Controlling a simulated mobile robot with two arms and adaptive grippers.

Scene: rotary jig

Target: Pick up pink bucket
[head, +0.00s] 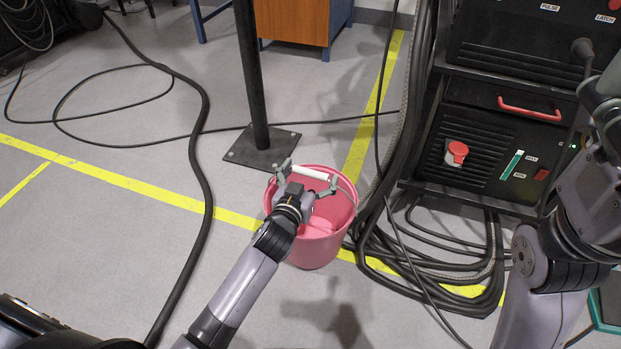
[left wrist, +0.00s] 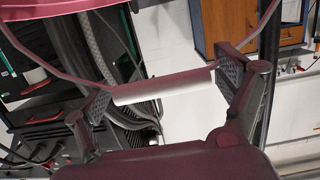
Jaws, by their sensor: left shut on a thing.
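The pink bucket (head: 330,242) is upright in the middle of the head view, with a wire bail and a white handle grip (head: 309,173). I cannot tell whether its base touches the floor. My left gripper (head: 304,177) is above the bucket's rim, shut on the handle. In the left wrist view, the white handle grip (left wrist: 163,86) lies between the two finger pads, and part of the bucket's pink rim (left wrist: 50,8) shows at the top left. My arm hides part of the bucket's left side. My right arm shows at the right edge, its gripper out of view.
A black post (head: 253,80) on a square base plate stands just behind the bucket. A black cabinet (head: 500,150) and coiled cables (head: 440,262) are to its right. A loose cable (head: 203,190) runs along the left. The floor in front shows open room.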

